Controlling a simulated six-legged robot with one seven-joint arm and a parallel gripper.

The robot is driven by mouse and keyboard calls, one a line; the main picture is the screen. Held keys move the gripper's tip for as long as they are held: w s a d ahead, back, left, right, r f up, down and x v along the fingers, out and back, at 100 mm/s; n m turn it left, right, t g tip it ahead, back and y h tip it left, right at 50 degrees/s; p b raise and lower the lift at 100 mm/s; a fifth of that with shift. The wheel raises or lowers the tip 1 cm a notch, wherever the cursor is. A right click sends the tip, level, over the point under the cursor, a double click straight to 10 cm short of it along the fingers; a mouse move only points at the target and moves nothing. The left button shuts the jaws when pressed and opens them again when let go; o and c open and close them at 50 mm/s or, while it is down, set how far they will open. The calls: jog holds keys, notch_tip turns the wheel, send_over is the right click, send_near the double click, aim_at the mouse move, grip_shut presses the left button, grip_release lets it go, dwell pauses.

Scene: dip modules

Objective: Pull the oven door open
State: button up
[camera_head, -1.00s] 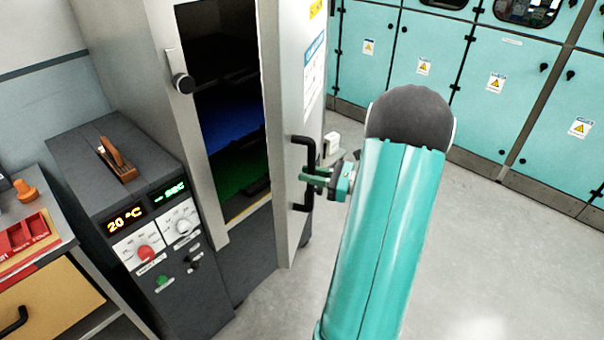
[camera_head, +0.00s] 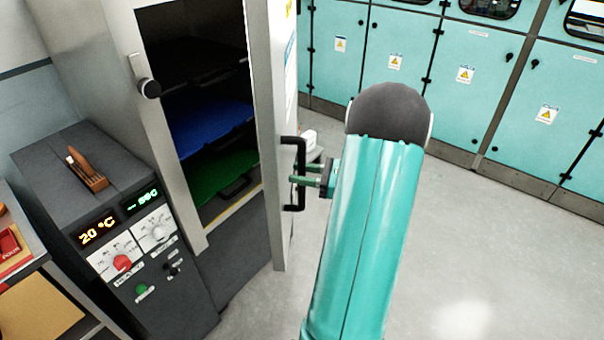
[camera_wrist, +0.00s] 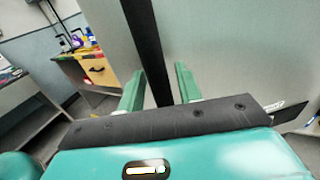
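The oven door (camera_head: 270,130) is a light grey panel. It stands ajar, seen nearly edge-on in the head view, with the dark oven interior showing to its left. Its black bar handle (camera_head: 301,150) is on the outer face; it also shows in the wrist view (camera_wrist: 146,40). My gripper (camera_head: 300,180) is at the lower part of the handle. In the wrist view my gripper's two green fingers (camera_wrist: 158,75) stand on either side of the bar, with a gap showing on both sides. The fingers look open around the handle.
Inside the oven (camera_head: 125,60) are shelves, a blue one (camera_head: 210,128) and a green one (camera_head: 215,175). A dark control box (camera_head: 150,260) stands at the oven's left. Teal cabinets (camera_head: 400,90) line the back wall. The floor (camera_head: 480,240) at right is clear.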

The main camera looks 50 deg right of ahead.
jog(key=shift+s+d, duration=0.1)
jog(key=shift+s, duration=0.05)
jog(key=v, duration=1.3)
jog(key=shift+s, duration=0.25)
jog(key=shift+d, duration=0.15)
